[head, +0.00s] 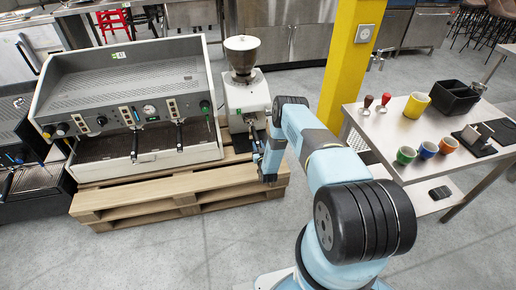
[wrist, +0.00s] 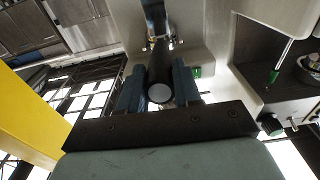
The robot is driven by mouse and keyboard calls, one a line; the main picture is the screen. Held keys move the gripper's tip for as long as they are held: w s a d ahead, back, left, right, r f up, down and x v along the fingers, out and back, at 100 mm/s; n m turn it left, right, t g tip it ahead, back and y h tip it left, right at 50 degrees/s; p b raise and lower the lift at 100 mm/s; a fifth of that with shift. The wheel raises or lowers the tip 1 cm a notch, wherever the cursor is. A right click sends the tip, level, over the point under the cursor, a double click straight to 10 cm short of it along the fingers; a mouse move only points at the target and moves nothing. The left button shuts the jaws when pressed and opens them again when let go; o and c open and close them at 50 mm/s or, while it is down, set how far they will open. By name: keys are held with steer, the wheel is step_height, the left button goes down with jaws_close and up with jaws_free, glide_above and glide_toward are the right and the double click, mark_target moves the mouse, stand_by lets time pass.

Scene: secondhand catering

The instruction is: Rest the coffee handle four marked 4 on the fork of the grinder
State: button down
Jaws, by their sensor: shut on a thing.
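The coffee handle (wrist: 160,72) is black with a pale round end cap, and it lies lengthwise between the two blue fingers of my gripper (wrist: 159,84). Its far metal end reaches toward the front of the grinder (wrist: 193,32). I cannot tell whether it touches the fork, and no mark 4 is readable. In the head view the grinder (head: 246,97) is white with a dark hopper and stands on the pallet. My gripper (head: 268,162) is just in front of it, partly hidden by my arm. The fork is mostly hidden there.
A large espresso machine (head: 128,80) stands left of the grinder on a wooden pallet (head: 190,195); other handles hang from it. A yellow pillar (head: 345,65) rises behind right. A steel table (head: 385,130) at right holds cups and a black bin (head: 455,98).

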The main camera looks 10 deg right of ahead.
steer(key=shift+w, duration=0.2)
steer(key=c, duration=0.7)
jaws_free()
steer(key=shift+s+f, duration=0.1)
steer(key=shift+f, duration=0.05)
